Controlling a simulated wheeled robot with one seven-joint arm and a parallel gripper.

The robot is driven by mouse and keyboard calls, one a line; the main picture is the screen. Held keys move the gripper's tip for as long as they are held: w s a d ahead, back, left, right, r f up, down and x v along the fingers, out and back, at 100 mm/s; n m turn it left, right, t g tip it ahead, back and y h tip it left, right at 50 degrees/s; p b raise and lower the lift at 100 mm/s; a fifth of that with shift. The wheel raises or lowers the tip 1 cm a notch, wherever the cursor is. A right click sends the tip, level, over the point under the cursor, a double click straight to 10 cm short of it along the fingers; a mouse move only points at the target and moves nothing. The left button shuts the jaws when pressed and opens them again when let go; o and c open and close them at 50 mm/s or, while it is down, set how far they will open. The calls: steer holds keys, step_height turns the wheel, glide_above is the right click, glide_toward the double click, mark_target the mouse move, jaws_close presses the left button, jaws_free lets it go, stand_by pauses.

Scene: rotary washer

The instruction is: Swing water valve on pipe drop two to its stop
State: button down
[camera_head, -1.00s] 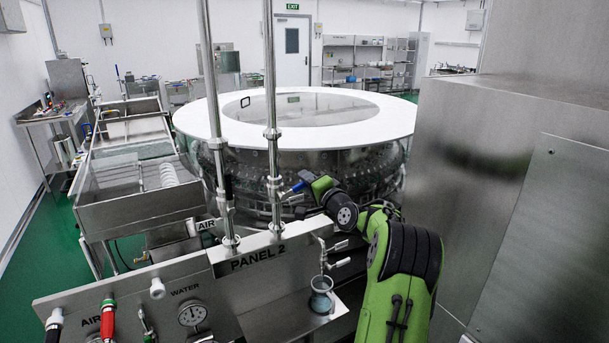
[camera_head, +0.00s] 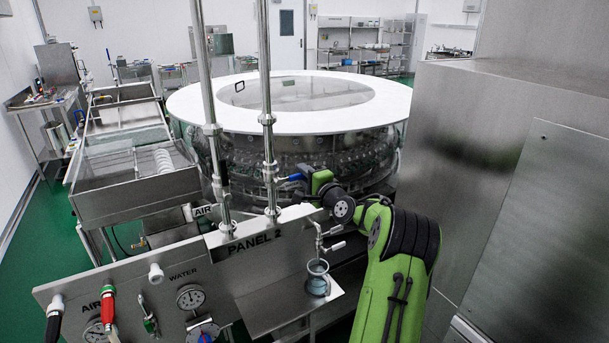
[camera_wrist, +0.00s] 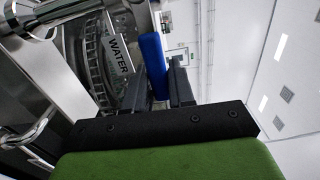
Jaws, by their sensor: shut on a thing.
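The water valve's blue lever (camera_head: 291,178) sticks out to the right, almost level, from the right-hand vertical pipe (camera_head: 267,150) above the PANEL 2 plate. My gripper (camera_head: 307,178) is shut on this lever, coming from the right. In the wrist view the blue lever (camera_wrist: 153,64) lies between the two dark fingers (camera_wrist: 158,88). A WATER label (camera_wrist: 120,55) shows just left of it. The valve body is small and partly unclear in the head view.
The left-hand pipe (camera_head: 209,120) stands close by. The round washer (camera_head: 190,103) is behind; a steel cabinet (camera_head: 455,150) is at right.

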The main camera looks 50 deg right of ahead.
steer(key=shift+f, duration=0.2)
steer(key=c, duration=1)
jaws_free()
steer(key=shift+c, duration=0.2)
steer(key=shift+r, duration=0.1)
steer(key=b+v, duration=0.2)
steer(key=v, duration=1.3)
steer(key=shift+s+b, duration=0.35)
steer(key=shift+s, duration=0.05)
steer(key=shift+w+a, duration=0.1)
steer(key=shift+a, duration=0.1)
